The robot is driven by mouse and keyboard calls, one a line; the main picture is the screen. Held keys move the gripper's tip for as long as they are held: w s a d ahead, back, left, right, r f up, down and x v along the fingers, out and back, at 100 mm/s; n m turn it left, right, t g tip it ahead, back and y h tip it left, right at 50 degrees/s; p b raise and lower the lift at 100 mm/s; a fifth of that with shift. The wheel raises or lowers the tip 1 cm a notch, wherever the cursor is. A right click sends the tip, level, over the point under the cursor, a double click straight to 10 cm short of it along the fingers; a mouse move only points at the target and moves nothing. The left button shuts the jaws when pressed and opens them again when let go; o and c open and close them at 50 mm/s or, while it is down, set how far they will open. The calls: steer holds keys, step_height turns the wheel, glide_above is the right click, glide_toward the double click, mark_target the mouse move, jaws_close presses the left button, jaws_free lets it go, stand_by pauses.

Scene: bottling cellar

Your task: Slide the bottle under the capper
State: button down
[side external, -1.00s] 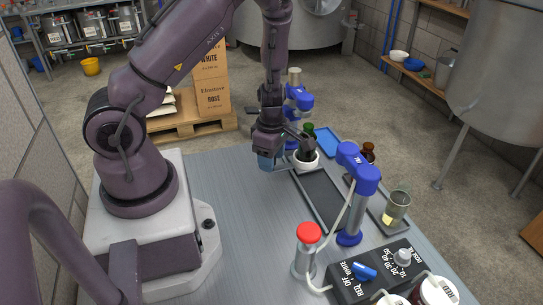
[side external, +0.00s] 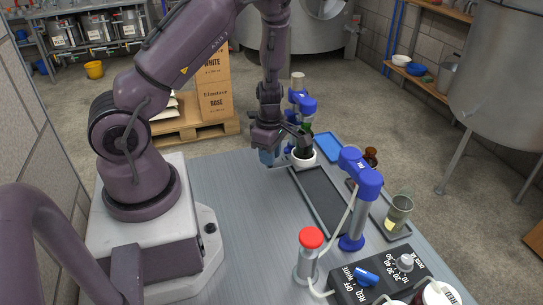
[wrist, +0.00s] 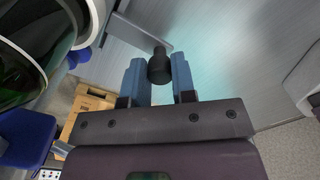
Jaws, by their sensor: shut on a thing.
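The dark green bottle (side external: 305,144) stands upright in a white ring-shaped holder (side external: 304,158) at the far end of the dark track (side external: 321,195). The capper (side external: 301,104), a blue stand with a tan top, rises just behind it. The bottle's top appears close below the capper's head; I cannot tell whether they line up. My gripper (side external: 267,157) is left of the holder, its blue fingers pointing down. In the wrist view, my gripper (wrist: 160,80) is shut on a black knob (wrist: 158,65), while green glass and a white rim fill the upper left.
A second blue stand (side external: 357,205) is beside the track's near end. A glass (side external: 399,212) stands right of it. A red-topped cylinder (side external: 309,258) and a dark control box (side external: 378,277) are at the front. The table's left middle is clear.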

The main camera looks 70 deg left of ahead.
steer(key=shift+a, duration=0.3)
steer(key=c, duration=0.9)
jaws_free()
steer(key=shift+d, duration=0.1)
step_height(320, 180, up, 13)
